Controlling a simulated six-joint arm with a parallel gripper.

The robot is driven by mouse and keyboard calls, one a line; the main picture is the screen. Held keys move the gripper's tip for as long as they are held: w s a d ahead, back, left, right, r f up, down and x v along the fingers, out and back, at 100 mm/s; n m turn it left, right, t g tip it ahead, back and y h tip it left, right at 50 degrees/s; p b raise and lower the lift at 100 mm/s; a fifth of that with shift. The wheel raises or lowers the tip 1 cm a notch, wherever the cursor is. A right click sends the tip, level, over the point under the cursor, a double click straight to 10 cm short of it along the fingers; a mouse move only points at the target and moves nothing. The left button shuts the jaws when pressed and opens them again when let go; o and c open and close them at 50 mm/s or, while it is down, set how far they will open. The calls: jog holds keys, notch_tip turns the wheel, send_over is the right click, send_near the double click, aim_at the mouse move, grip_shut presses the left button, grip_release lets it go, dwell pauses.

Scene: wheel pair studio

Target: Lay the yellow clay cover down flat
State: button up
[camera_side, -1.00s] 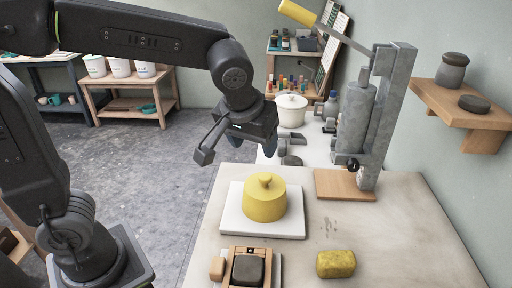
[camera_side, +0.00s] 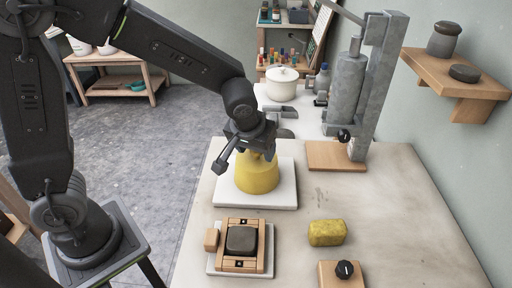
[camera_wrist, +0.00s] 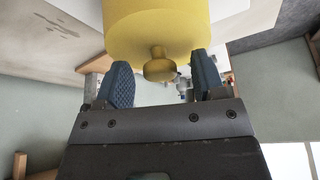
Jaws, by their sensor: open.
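The yellow clay cover (camera_side: 257,178) is a round, lidded-looking cylinder with a knob on top. It stands upright on a white square board (camera_side: 228,194) on the table. My gripper (camera_side: 256,150) is over its top, and in the side view it hides the knob. In the wrist view the yellow cover (camera_wrist: 155,25) fills the top, and its knob lies between the two blue pads of my open gripper (camera_wrist: 160,64). A gap shows on each side of the knob, so nothing is gripped.
A wooden frame with a dark block (camera_side: 242,240) is in front of the board. A yellow sponge (camera_side: 327,233) lies to its right, with a wooden block with a black knob (camera_side: 342,275) nearer. A grey lever press (camera_side: 352,100) stands behind right. Table on the right is mostly clear.

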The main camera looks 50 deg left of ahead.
jog(key=shift+c, duration=0.4)
jog(key=c, duration=1)
